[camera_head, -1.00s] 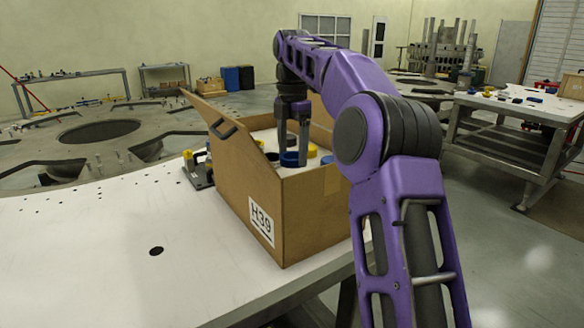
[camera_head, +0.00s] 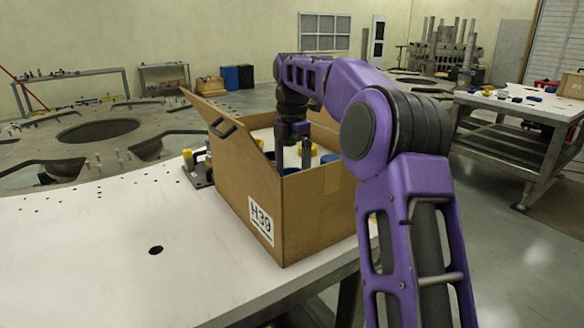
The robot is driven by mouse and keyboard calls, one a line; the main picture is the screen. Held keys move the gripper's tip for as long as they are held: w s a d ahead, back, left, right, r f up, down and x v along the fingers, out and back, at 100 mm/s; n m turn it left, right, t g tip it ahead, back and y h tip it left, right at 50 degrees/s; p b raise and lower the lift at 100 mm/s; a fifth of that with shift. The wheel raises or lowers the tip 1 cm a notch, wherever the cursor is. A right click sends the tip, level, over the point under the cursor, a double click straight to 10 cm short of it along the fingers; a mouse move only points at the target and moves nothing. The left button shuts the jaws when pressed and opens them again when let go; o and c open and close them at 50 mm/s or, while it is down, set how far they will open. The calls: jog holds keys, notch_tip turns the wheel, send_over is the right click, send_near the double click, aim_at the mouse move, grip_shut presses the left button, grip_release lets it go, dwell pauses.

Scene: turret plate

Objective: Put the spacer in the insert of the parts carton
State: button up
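The parts carton (camera_head: 303,215) is an open cardboard box marked H39 on the white table, with its left flap raised. A pale insert (camera_head: 264,136) shows inside. I cannot tell which, if any, is the spacer. My gripper (camera_head: 295,157) points down inside the carton opening, above the near part of the insert. A dark finger shows; the front wall and parts hide the tips, so its grip is unclear.
A dark fixture with a yellow part (camera_head: 189,160) stands just left of the carton. The white table (camera_head: 90,255) is clear at front left, apart from a dark hole. A workbench (camera_head: 520,105) with small parts stands at the far right.

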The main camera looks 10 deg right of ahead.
notch_tip(320, 180, up, 8)
dwell(0.7)
jog(key=shift+f, duration=0.1)
